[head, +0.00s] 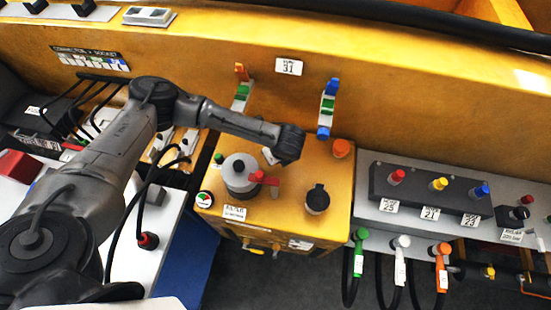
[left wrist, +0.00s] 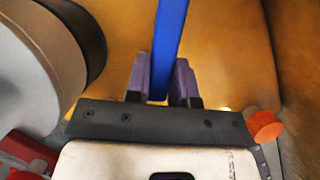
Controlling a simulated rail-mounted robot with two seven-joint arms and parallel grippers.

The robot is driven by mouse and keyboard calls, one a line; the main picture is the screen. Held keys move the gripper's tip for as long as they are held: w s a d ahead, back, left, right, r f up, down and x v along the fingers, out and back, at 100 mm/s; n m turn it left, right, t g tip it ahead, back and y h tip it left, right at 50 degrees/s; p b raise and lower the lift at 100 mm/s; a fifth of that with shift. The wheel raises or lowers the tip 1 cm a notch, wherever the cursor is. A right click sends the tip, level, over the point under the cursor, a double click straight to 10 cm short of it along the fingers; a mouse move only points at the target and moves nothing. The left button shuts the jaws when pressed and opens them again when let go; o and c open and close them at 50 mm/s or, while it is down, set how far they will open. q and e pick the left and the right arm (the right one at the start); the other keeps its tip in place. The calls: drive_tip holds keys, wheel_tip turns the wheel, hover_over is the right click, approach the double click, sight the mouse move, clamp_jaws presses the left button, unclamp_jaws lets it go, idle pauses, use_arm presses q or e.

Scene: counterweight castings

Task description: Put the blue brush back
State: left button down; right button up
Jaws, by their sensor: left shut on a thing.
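In the left wrist view, a long blue bar, the blue brush's visible part (left wrist: 171,35), stands between the purple-grey fingers of my left gripper (left wrist: 161,85). The fingers are shut on it. The bar runs up out of the frame, so its far end is hidden. In the head view my left wrist hangs over the yellow box, between the grey pot (head: 240,174) and the orange knob (head: 341,148). The wrist hides the fingers and the brush there. My right gripper is not in view.
The pot's red handle (head: 264,178) and a black-topped cup (head: 317,200) stand on the yellow box (head: 285,222). Two coloured fittings, one orange-topped (head: 240,90) and one blue-ended (head: 327,108), are on the yellow wall. A knobbed panel (head: 430,190) lies to the right.

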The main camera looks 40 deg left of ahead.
use_arm(q)
drive_tip(key=shift+f, duration=2.1)
drive_tip(key=c, duration=1)
unclamp_jaws()
drive_tip(key=shift+f, duration=0.1)
